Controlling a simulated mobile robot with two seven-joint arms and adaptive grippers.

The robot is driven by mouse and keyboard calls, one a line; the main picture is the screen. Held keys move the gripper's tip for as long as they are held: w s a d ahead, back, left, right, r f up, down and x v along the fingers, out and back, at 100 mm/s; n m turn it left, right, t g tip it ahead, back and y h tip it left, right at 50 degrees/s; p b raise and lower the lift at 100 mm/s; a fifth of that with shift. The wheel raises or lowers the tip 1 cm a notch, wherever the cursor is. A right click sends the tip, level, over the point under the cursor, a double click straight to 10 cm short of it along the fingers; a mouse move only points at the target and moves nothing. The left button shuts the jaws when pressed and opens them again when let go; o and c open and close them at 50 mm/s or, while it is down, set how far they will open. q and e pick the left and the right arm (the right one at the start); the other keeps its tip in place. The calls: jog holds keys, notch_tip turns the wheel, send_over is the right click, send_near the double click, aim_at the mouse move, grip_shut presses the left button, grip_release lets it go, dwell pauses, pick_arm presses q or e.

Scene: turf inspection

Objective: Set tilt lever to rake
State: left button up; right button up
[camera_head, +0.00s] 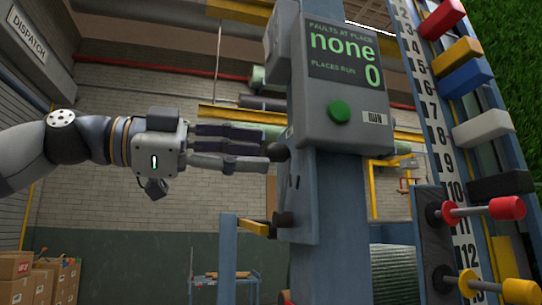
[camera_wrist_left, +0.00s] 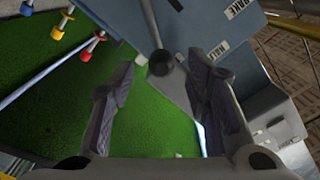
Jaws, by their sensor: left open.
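The tilt lever ends in a dark round knob (camera_wrist_left: 160,62) on a thin rod in the left wrist view. In the head view the dark knob (camera_head: 279,152) sticks out left of the blue post, by my fingertips. My left gripper (camera_head: 267,147) is open, its fingers pointing right. In the left wrist view its fingers (camera_wrist_left: 160,68) stand on both sides of the knob, not closed on it. My right gripper is out of view.
A grey control box (camera_head: 343,85) reads "none" and 0, with a green button (camera_head: 339,111). A yellow-handled lever (camera_head: 252,227) sits lower on the post. At right are a numbered scale (camera_head: 428,100), coloured blocks (camera_head: 465,78) and red (camera_head: 507,208) and yellow knobs (camera_head: 522,291).

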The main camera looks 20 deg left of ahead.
aim_at(266, 153)
pick_arm(q)
jog(key=x, duration=0.3)
jog(key=shift+d+r, duration=0.1)
jog(key=shift+d, duration=0.1)
jog(key=shift+w, duration=0.1)
